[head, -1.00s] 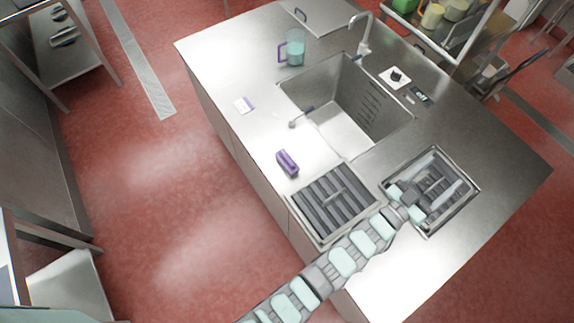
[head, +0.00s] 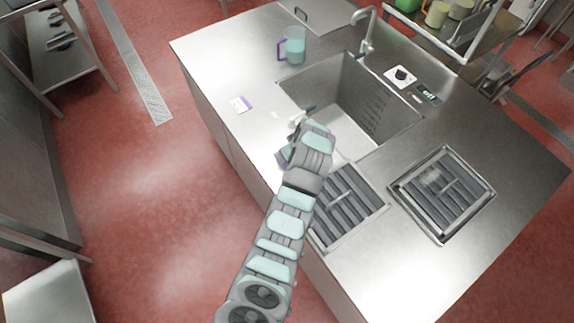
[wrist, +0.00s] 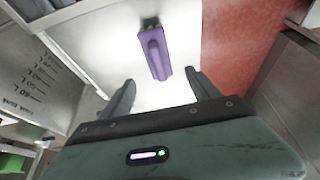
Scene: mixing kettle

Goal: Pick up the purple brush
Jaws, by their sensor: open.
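The purple brush (wrist: 154,55) lies on the bright steel counter in the wrist view, with a dark piece at its far end. It is ahead of my open gripper (wrist: 162,80), between the lines of the two fingers and apart from them. Nothing is between the fingertips.
Slatted grates (head: 350,207) lie near my arm. The counter's left edge is close.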

